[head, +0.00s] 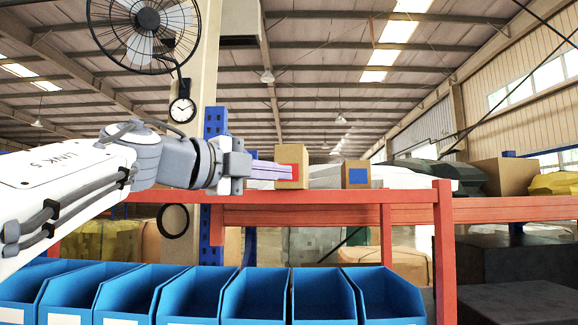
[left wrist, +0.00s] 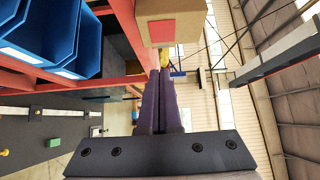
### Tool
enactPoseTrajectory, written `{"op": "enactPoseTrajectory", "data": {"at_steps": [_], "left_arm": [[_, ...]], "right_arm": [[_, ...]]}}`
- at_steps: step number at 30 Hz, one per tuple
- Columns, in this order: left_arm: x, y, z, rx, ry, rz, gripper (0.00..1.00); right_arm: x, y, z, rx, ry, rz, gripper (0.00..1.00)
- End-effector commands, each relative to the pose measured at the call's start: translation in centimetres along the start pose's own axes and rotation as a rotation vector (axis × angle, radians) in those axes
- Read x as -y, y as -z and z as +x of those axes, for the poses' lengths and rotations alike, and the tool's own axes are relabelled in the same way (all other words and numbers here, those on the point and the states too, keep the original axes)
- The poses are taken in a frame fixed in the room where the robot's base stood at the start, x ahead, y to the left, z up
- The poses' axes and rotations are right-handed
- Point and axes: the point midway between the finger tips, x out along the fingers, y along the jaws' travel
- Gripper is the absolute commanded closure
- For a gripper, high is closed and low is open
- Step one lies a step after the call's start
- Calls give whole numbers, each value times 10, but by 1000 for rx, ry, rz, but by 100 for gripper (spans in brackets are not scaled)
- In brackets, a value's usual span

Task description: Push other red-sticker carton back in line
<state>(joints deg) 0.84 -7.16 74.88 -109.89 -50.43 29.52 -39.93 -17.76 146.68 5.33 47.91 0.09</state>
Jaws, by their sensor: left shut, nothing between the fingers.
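The red-sticker carton (head: 292,172) stands on the orange shelf (head: 330,197) in the head view. My right gripper is not in view.
A carton with a blue sticker (head: 356,174) stands to the right on the shelf, with a gap between. Blue bins (head: 255,295) line the front below the shelf. A larger brown box (head: 503,176) and yellow bundles (head: 553,183) lie farther right.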

Motion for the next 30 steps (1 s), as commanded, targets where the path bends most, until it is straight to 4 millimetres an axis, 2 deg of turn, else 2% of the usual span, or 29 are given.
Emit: {"op": "enactPoseTrajectory", "data": {"at_steps": [2, 4, 9, 23, 26, 30], "left_arm": [[3, 2, 17, -5, -1, -2, 100], [2, -12, 24, 3, -1, -1, 100], [2, -25, 36, 3, 0, -1, 100], [0, -30, 40, 3, 1, 0, 100], [3, -35, 45, 2, 0, -2, 100], [7, -54, 64, 2, -3, -5, 100]], "right_arm": [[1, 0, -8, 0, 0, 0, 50], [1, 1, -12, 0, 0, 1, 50], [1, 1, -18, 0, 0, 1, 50], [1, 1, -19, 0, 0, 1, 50], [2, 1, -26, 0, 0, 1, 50], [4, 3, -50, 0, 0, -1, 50]]}}
